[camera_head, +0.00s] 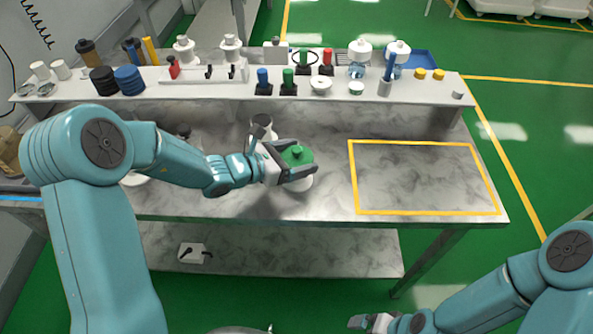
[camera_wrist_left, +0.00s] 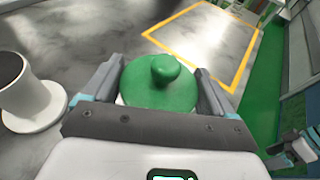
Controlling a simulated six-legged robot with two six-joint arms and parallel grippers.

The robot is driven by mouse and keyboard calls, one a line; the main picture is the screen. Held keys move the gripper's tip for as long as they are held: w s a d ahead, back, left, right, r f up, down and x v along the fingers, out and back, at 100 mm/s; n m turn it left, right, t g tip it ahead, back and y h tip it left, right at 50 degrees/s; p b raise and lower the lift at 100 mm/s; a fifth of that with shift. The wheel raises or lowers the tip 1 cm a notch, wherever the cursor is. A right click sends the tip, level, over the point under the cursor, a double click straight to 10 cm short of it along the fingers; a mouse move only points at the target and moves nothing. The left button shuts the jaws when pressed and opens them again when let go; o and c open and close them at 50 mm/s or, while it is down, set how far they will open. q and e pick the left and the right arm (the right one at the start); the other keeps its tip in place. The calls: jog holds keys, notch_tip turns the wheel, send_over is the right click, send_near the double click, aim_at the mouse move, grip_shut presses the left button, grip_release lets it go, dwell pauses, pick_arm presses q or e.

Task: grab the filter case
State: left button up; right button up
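The filter case appears to be the round white case with a green knobbed lid (camera_head: 297,155) on the bench, left of the yellow-outlined area. In the left wrist view its green lid (camera_wrist_left: 160,85) fills most of the space between the fingers. My left gripper (camera_head: 298,158) has one finger on each side of the case; it also shows in the left wrist view (camera_wrist_left: 160,82). Whether both fingers press on it is not clear. The case's lower body is mostly hidden. My right gripper (camera_head: 370,321) is low at the front, away from the bench; its opening is unclear.
A white flanged cup (camera_wrist_left: 32,98) stands left of my left gripper in the wrist view. A raised shelf (camera_head: 220,90) behind holds bottles, discs and coloured holders. The yellow-outlined area (camera_head: 425,178) on the right of the bench is empty.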

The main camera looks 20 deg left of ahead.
pick_arm(q)
jog(key=c, duration=0.6)
jog(key=shift+c, duration=0.2)
jog(key=shift+r, duration=0.1)
